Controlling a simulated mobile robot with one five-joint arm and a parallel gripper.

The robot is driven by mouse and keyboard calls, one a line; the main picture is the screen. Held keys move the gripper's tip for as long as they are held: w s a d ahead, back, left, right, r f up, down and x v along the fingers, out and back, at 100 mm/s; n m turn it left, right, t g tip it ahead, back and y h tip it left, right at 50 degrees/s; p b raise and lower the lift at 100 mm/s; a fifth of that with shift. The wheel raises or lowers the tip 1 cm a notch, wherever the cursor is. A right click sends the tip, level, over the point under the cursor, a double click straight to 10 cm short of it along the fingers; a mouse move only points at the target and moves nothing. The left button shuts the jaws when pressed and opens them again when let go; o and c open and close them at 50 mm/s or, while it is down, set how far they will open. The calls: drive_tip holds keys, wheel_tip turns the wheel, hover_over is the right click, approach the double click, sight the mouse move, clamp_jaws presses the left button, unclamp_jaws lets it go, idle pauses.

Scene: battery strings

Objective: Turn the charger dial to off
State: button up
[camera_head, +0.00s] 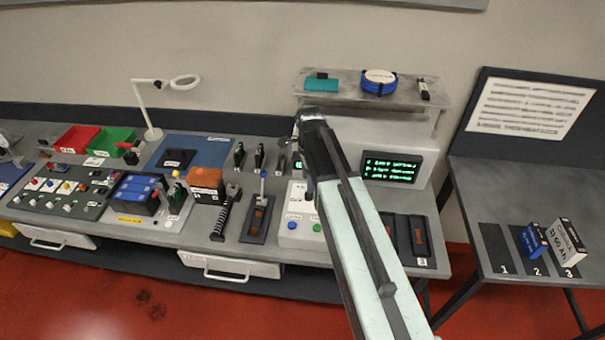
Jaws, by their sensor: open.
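A white and grey unit (297,229) with a blue and a green button on its front stands on the bench, left of my arm.
A black screen with green text (391,169) stands right of my arm, under a metal shelf (446,104). Left on the bench are a lever stand (259,219), an orange-topped block (205,181), blue batteries (138,190) and a lamp (152,132). A side table (470,187) stands right.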

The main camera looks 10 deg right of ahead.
sight(309, 196)
drive_tip(key=shift+w+r+m, duration=0.25)
drive_tip(key=shift+w+m, duration=0.15)
drive_tip(key=shift+w, duration=0.1)
drive_tip(key=shift+d, duration=0.15)
drive_tip(key=shift+d+f+b, duration=0.1)
drive_tip(key=shift+f+b, duration=0.35)
drive_tip(key=shift+b, duration=0.05)
wheel_tip(309, 196, down, 7)
drive_tip(key=b, duration=0.7)
drive_tip(key=shift+f, duration=0.1)
drive_tip(key=shift+s, duration=0.1)
clamp_jaws()
drive_tip(key=shift+d, duration=0.3)
drive_tip(key=shift+a, duration=0.2)
